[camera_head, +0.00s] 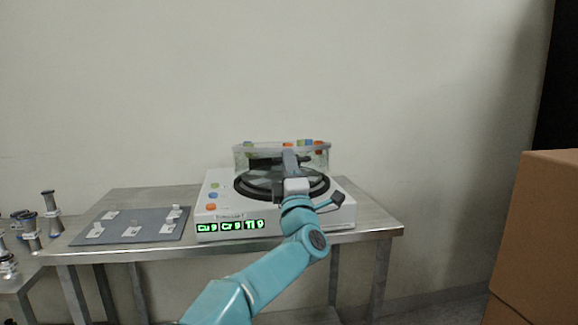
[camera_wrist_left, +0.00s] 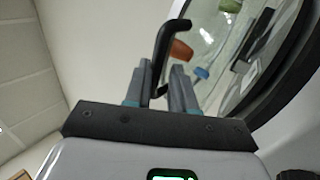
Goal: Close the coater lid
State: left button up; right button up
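The coater (camera_head: 207,215) is a white machine on the metal table, with a green-lit display on its front. Its lid (camera_head: 240,158) is clear and stands raised at the back, above the black ring on top. My left gripper (camera_head: 290,156) reaches over the machine in front of the lid and hides part of it. In the left wrist view, the fingers of my left gripper (camera_wrist_left: 160,75) are apart, with a bent black handle (camera_wrist_left: 163,45) between them. Whether they touch it I cannot tell. The lid's clear face and black rim (camera_wrist_left: 275,85) show at the right. My right gripper is out of view.
A grey mat (camera_head: 150,222) with several small white pieces lies left of the coater on the table (camera_head: 375,225). Metal fittings (camera_head: 32,235) stand on a lower table at far left. A brown box (camera_head: 540,230) stands at the right.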

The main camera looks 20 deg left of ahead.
pick_arm(q)
jog(key=shift+s+d+f, duration=0.1)
jog(key=shift+f, duration=0.5)
jog(key=b+v, duration=0.1)
jog(key=v, duration=1.4)
jog(key=shift+s+d+r+b, duration=0.2)
jog(key=shift+s+b, duration=0.1)
jog(key=shift+b, duration=0.1)
jog(key=shift+f, duration=0.1)
